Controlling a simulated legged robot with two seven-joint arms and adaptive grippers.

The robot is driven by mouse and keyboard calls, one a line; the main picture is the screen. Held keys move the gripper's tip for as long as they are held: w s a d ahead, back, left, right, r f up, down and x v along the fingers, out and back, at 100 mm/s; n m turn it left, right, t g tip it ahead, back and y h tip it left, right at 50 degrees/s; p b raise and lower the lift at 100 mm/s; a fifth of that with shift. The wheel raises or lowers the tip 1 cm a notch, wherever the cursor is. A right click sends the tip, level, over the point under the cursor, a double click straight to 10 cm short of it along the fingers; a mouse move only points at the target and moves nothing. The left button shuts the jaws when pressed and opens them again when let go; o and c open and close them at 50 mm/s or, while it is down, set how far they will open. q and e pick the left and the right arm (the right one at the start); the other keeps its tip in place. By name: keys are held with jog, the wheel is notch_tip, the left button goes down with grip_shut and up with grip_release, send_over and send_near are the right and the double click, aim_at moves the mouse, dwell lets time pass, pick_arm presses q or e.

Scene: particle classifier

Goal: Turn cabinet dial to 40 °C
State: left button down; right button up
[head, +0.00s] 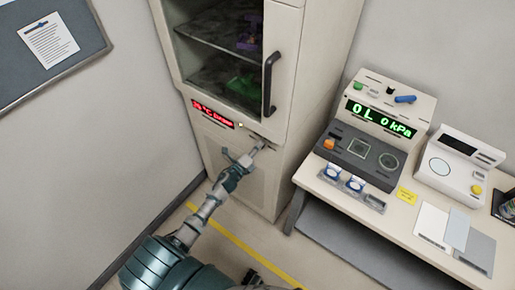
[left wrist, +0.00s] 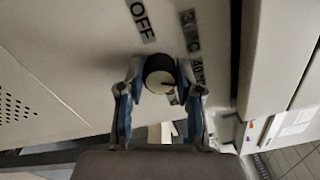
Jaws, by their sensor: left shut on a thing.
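The cabinet (head: 225,165) stands at the middle of the head view, with a red lit display (head: 212,113) whose reading with °C is too blurred to be sure of. The dial (left wrist: 158,78) is a round knob with a pale face and dark side, seen in the left wrist view. A thin dark mark on its face points roughly right. An OFF label (left wrist: 140,20) is above it and temperature labels (left wrist: 190,35) run down its right side, partly covered. My left gripper (head: 258,147) is shut on the dial, fingers on both sides. In the head view the gripper hides the dial.
The cabinet's glass door (head: 225,50) is shut, with a dark handle (head: 269,84) above my left gripper. A bench (head: 345,205) with an instrument showing green digits (head: 380,119) stands to the right. A wall is to the left.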

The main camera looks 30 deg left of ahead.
pick_arm(q)
jog(key=shift+s+d+f, duration=0.2)
jog(key=shift+f, duration=0.25)
jog(key=c, duration=1.1)
grip_release()
jog(key=o, duration=0.3)
jog(key=shift+w, duration=0.1)
jog(key=shift+o, duration=0.2)
jog(key=shift+r, duration=0.25)
jog(key=s+a, duration=0.1)
jog(key=s, duration=1.1)
jog(key=shift+w+a+f, duration=0.1)
jog(key=shift+f, duration=0.1)
